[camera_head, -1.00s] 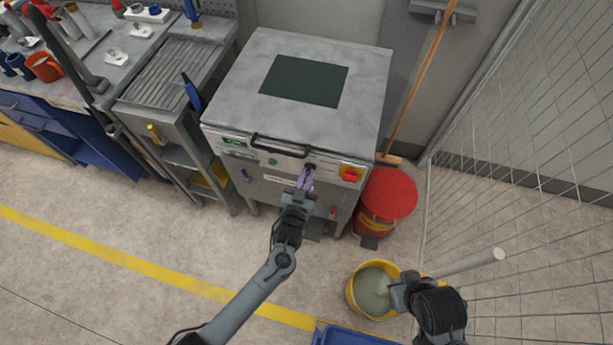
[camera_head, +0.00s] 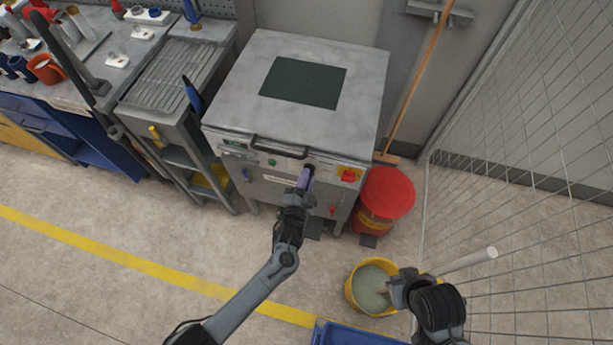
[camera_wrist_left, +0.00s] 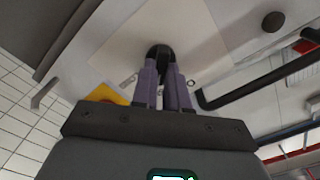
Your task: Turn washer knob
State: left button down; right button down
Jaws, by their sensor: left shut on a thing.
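The washer (camera_head: 226,97) is a grey metal cabinet with a flat top and a front control panel. My left gripper (camera_head: 306,176) is at that panel, between the black handle and the red switch. In the left wrist view, its purple fingers (camera_wrist_left: 163,72) are shut on a black knob (camera_wrist_left: 159,51) on a pale plate. The fingers hide most of the knob in the head view. My right gripper (camera_head: 392,291) is at the lower right, over the yellow bucket, away from the washer; its fingertips are not clear.
A black bar handle (camera_head: 280,148) and a red switch on a yellow plate (camera_head: 348,175) flank the knob. A red-lidded bin (camera_head: 386,192) stands right of the washer. A yellow bucket (camera_head: 353,287) and a wire fence (camera_head: 530,180) are at the right. A shelf cart (camera_head: 165,110) stands left.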

pick_arm(q)
jog(key=shift+f+m+p, duration=0.15)
jog(key=shift+m+p, duration=0.45)
jog(key=shift+m, duration=3.5)
jog(key=c, duration=1.1)
grip_release()
jog(key=shift+c, duration=0.2)
jog(key=p+v, duration=0.2)
jog(key=v, duration=0.8)
jog(key=shift+s, duration=0.4)
